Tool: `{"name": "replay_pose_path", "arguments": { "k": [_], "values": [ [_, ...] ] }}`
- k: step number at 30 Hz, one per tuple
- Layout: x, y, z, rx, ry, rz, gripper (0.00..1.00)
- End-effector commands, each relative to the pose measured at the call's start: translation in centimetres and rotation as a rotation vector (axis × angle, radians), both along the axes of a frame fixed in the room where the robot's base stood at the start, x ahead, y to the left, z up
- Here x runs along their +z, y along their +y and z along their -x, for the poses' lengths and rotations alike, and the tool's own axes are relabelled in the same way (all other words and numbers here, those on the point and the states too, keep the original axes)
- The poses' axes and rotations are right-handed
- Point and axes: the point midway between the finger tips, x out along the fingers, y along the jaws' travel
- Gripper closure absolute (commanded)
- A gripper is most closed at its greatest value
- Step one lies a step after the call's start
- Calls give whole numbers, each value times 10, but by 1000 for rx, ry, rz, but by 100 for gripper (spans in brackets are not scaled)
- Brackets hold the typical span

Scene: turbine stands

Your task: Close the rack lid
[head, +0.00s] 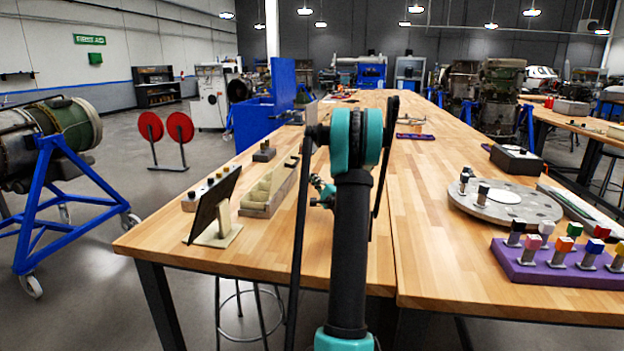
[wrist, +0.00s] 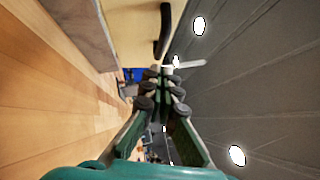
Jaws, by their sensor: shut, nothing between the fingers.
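A pale wooden rack (head: 257,209) stands on the left bench, to the left of my arm, and compartments show in its top. Its right end is partly hidden behind my arm, so I cannot tell the lid's angle in the head view. In the wrist view a beige panel (wrist: 130,30) with a dark bar-like handle (wrist: 164,32) lies beyond my fingertips; it looks like the rack lid. My gripper (wrist: 163,78) is shut and empty, and the handle is ahead of it with a visible gap. In the head view my gripper (head: 322,190) is largely covered by my arm.
A dark panel on a stand (head: 212,208) and a block with knobs (head: 192,201) stand left of the rack. A small dark block (head: 264,153) sits behind it. A round grey plate (head: 505,206) and a purple tray (head: 545,276) are on the right. The bench's middle is clear.

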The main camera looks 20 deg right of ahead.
Motion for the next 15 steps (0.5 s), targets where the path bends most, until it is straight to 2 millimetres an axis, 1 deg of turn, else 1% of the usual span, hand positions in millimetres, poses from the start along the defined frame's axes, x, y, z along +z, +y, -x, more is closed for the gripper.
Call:
{"name": "replay_pose_path", "arguments": {
  "k": [1, 6, 10, 15],
  "values": [
    [2, 2, -10, 2, 0, -1, 100],
    [10, 6, -38, 2, 0, 2, 100],
    [15, 9, -55, 1, 1, 0, 100],
    [18, 10, -66, 0, 0, 1, 100]
  ]
}}
